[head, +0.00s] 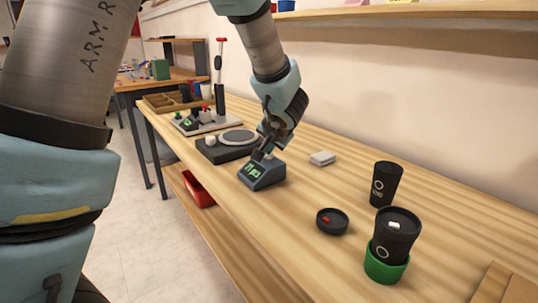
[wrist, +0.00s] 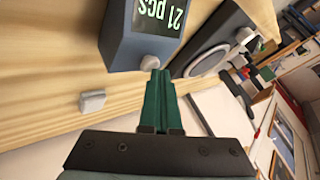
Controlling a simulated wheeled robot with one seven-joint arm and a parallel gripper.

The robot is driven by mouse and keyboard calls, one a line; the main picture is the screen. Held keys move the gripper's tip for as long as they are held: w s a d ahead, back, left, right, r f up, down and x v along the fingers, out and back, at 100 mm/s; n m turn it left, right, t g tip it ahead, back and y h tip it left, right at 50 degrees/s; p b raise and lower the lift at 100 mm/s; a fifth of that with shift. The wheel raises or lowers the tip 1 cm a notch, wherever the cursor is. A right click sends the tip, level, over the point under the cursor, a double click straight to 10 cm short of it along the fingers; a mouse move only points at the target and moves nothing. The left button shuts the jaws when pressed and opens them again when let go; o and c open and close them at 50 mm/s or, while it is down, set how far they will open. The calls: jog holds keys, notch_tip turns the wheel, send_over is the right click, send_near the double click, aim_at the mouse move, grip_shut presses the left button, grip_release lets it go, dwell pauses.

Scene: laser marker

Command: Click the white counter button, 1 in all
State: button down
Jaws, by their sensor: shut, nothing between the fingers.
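The counter (head: 264,179) is a blue-grey box with a sloped face and green digits, on the wooden table in the head view. In the wrist view the counter (wrist: 122,45) shows "21 pcs" on its display. Its white button (wrist: 149,62) sticks out from the box's edge there; I cannot make it out in the head view, where my gripper covers that part. My gripper (wrist: 158,73) is shut and empty, its green fingertips just beside the button. I cannot tell whether they touch. In the head view my gripper (head: 260,153) points down at the counter's top.
A black device with a round grey plate (head: 238,137) stands close behind the counter. A small white block (head: 322,158) lies to the right. A black cup (head: 386,183), a black lid (head: 332,221) and another cup in a green holder (head: 385,266) stand nearer the front right.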

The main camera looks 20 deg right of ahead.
aim_at(269, 158)
jog(key=shift+r, duration=0.7)
jog(key=shift+r+p, duration=1.6)
jog(key=shift+r, duration=0.95)
jog(key=a+n+g+y+p, duration=0.3)
jog(key=a+n, duration=0.1)
jog(key=a, duration=1.5)
jog(key=s+a+n+g+p, duration=0.1)
jog(key=s+a+n+g, duration=0.1)
jog(key=s+a, duration=0.3)
jog(key=s+a+n+g+h+p, duration=0.1)
jog(key=s+a+n, duration=0.3)
jog(key=a, duration=0.8)
jog(key=shift+s+f+g+p, duration=0.3)
jog(key=shift+s+g+p, duration=0.1)
jog(key=shift+g+p, duration=0.25)
